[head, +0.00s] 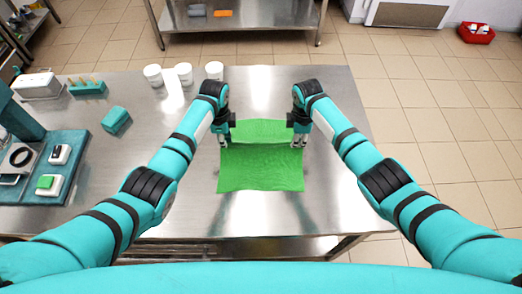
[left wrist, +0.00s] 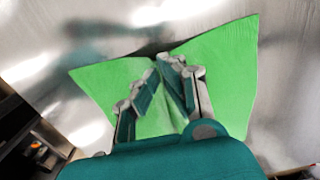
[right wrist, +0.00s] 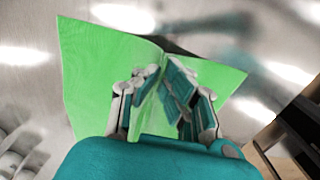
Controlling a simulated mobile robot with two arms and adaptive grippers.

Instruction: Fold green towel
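The green towel (head: 260,172) lies on the steel table, with its near part flat and a crease running across it. Its far part (head: 260,131) rises between my two grippers, with a slightly sagging edge. My left gripper (head: 223,142) is at the towel's left side, its fingers pinched together on the cloth. The left wrist view shows the towel (left wrist: 222,70) creased at these fingertips (left wrist: 163,62). My right gripper (head: 298,141) is at the right side, likewise shut on the towel (right wrist: 95,75), which creases at its fingertips (right wrist: 158,68). The fingers hide the pinched cloth.
Three white cups (head: 184,74) stand at the table's far left edge. A teal block (head: 116,120), a teal holder (head: 88,87) and a blue tray (head: 66,152) with small items are further left. The steel table (head: 335,200) is clear around the towel.

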